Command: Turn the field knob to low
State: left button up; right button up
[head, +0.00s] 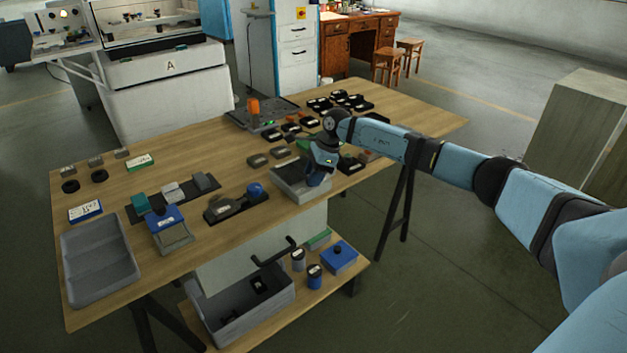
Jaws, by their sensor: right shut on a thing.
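A light grey box-shaped unit (287,184) sits near the front right edge of the wooden table. My right gripper (318,178) points down at the right end of this unit, and its fingers are shut at the unit's top. The field knob appears to be between the fingers; the gripper hides it, so its setting and markings cannot be read. My left gripper is not in view.
The wooden table (118,242) holds a grey tray (100,262), several small labelled blocks, and a dark fixture with a blue knob (255,190). Dark labelled parts crowd the table behind my gripper. A lower shelf carries a grey bin (240,315) and blue containers.

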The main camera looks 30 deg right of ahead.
jog(key=shift+f+n+g+b, duration=0.1)
jog(key=shift+n+g+b, duration=0.3)
jog(key=shift+n, duration=0.4)
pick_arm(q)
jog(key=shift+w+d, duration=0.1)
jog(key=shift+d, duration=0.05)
pick_arm(e)
jog(key=shift+n, duration=0.3)
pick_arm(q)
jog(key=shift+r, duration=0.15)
pick_arm(e)
jog(key=o, duration=0.7)
jog(key=shift+c, duration=0.2)
jog(key=shift+o, duration=1.3)
jog(key=shift+r, duration=0.25)
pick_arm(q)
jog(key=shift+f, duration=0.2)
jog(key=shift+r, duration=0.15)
